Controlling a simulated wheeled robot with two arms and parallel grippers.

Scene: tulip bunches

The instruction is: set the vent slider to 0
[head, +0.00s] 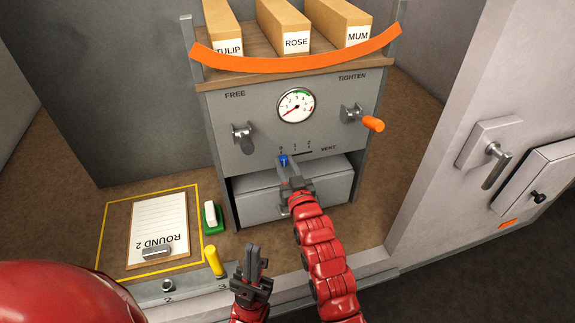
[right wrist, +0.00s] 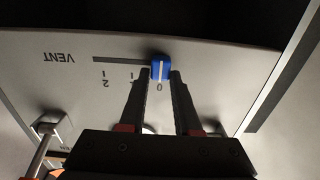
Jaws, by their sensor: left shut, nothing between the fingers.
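The vent slider has a blue knob (head: 284,160) with a white line, on the grey machine's front panel (head: 240,105). In the right wrist view the knob (right wrist: 161,68) stands at the 0 mark, at the end of its dark slot (right wrist: 120,61). My right gripper (right wrist: 161,75) has one finger on each side of the knob, with no clear gap. In the head view this gripper (head: 286,167) reaches the slider from below. My left gripper (head: 259,256) is shut and empty, above the bench front near the yellow-handled lever.
A gauge (head: 296,105), a left knob (head: 243,138) and an orange-handled crank (head: 372,123) are on the panel. A drawer (head: 330,190) lies below. A clipboard (head: 158,225), green-based block (head: 212,218) and yellow handle (head: 213,262) are at left.

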